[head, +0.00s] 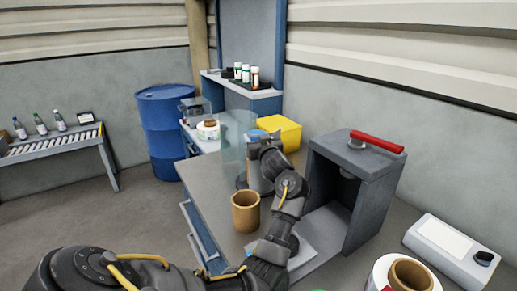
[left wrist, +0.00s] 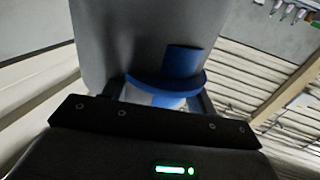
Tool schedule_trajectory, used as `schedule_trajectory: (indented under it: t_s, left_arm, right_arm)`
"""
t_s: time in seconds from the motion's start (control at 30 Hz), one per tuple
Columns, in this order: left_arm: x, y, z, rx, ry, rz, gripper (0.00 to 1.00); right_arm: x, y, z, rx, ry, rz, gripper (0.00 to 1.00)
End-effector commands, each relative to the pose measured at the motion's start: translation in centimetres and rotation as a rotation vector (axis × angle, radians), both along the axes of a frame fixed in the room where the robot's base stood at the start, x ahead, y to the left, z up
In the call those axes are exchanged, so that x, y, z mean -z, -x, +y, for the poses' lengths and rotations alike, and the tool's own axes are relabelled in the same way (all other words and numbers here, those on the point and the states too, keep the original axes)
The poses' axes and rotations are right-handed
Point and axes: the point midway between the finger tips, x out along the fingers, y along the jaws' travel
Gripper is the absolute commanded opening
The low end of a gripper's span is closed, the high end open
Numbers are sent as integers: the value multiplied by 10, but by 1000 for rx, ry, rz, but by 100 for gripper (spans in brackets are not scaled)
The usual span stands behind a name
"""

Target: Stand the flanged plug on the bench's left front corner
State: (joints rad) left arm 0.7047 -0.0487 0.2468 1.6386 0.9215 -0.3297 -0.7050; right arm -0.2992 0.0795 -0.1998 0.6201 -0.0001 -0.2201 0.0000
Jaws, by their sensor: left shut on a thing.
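The flanged plug (left wrist: 182,62) is blue, with a narrow round end and a wider flange; in the left wrist view it sits between the fingers of my left gripper (left wrist: 160,98). My left gripper (head: 262,147) is shut on it. In the head view the gripper is above the far part of the grey bench (head: 205,168), with a bit of blue (head: 256,134) showing at it; most of the plug is hidden there. Whether the plug touches anything cannot be told. My left arm hides part of the bench's near side. My right gripper is in neither view.
A brown cardboard core (head: 245,212) stands on the bench, close left of my forearm. A grey open housing with a red handle (head: 377,142) stands to the right. A yellow bin (head: 281,133) and a translucent cylinder (head: 232,130) are near the gripper. The bench's left strip looks clear.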

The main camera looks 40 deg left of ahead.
Motion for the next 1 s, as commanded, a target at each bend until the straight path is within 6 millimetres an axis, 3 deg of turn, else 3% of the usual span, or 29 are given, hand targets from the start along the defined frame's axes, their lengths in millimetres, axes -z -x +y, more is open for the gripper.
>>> schedule_trajectory:
  t_s: [0.2,0.4,1.0]
  left_arm:
    - [-17,37,-30,2,4,-1,29]
    - [-28,55,-44,2,2,2,29]
    - [-36,62,-48,0,2,5,29]
  right_arm:
    - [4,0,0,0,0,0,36]
    - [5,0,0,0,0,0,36]
    - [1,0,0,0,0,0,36]
